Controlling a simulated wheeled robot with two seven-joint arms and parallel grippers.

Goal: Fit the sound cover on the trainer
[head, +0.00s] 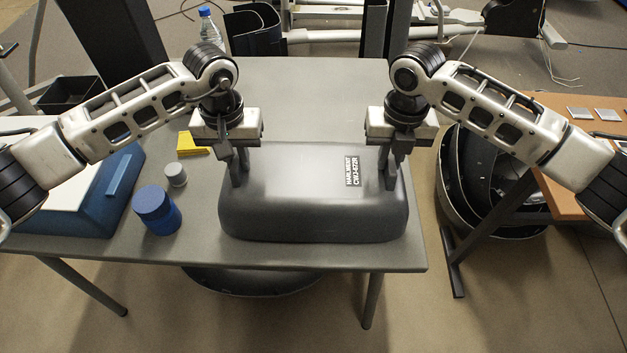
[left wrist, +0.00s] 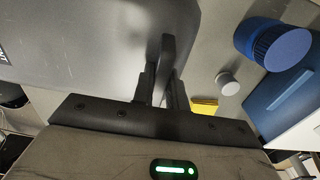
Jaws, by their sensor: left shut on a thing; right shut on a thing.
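The sound cover (head: 300,200) is a large dark grey rounded shell with a white text label, at the front of the grey table in the head view. It seems to rest on the table, though a small gap beneath it cannot be ruled out. My left gripper (head: 239,172) is shut on the cover's left part, and my right gripper (head: 389,172) is shut on its right part. In the left wrist view the left fingers (left wrist: 162,85) close around a dark upright piece on the cover (left wrist: 90,45). The trainer cannot be clearly identified.
Left of the cover on the table (head: 300,95) stand a blue jar (head: 157,212), a small grey jar (head: 176,175), a yellow block (head: 193,144) and a blue case (head: 95,200). A water bottle (head: 209,28) stands behind. Black curved shells (head: 490,190) lie on the floor at right. The table's back is clear.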

